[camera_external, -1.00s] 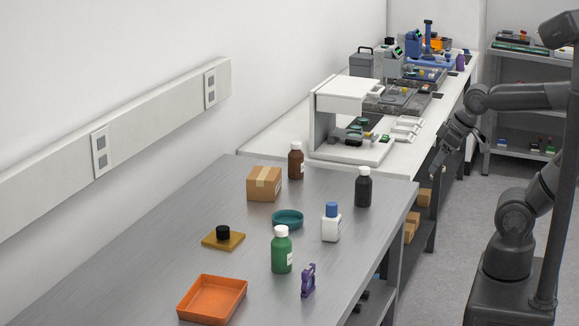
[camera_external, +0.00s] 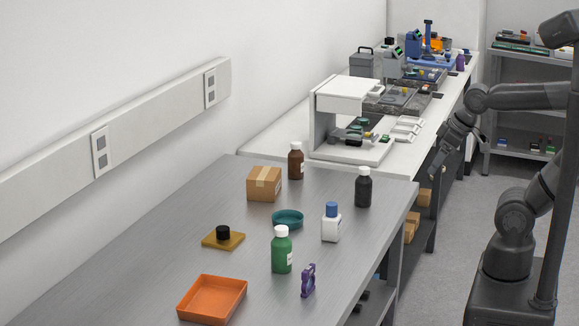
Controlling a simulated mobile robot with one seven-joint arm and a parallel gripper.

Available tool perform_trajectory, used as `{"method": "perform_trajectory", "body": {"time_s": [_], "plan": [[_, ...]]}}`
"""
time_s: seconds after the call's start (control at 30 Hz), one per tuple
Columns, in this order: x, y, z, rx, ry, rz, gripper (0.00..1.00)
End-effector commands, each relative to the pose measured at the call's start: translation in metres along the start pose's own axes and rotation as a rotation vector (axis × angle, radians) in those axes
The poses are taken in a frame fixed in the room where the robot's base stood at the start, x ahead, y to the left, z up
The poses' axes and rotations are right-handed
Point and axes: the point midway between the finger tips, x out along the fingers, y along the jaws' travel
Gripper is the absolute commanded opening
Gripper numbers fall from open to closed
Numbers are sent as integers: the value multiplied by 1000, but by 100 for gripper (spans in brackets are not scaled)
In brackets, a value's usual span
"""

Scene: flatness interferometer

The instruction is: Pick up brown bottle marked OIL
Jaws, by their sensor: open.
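A brown bottle (camera_external: 296,162) with a white cap stands upright on the grey table, towards its back edge. It is behind and to the right of a cardboard box. Part of a pale label shows on its right side, but the writing is too small to read. My gripper (camera_external: 436,172) hangs at the right, past the table's right edge and well apart from the bottle. It is open, with nothing seen between its fingers.
On the grey table (camera_external: 150,255) stand the cardboard box (camera_external: 264,184), a black bottle (camera_external: 363,188), a white bottle with blue cap (camera_external: 331,225), a green bottle (camera_external: 281,252), a teal dish (camera_external: 288,219), a purple item (camera_external: 308,281) and an orange tray (camera_external: 190,308). A white instrument (camera_external: 345,95) stands behind.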

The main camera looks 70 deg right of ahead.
Motion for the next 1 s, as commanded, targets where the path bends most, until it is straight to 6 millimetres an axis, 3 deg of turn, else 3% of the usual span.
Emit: {"method": "perform_trajectory", "body": {"time_s": [0.07, 0.2, 0.23, 0.47, 0.7, 0.87, 1.0], "plan": [[-9, 0, -6, 0, 4, 0, 72], [-45, 0, -25, 0, 8, 0, 72], [-44, -3, -29, 25, -3, -15, 72], [-17, -40, -76, 368, -65, -231, 72], [14, -59, -156, 839, -122, -496, 72], [36, -47, -218, 1186, -149, -682, 72], [57, -16, -272, 1501, -164, -850, 72]]}}
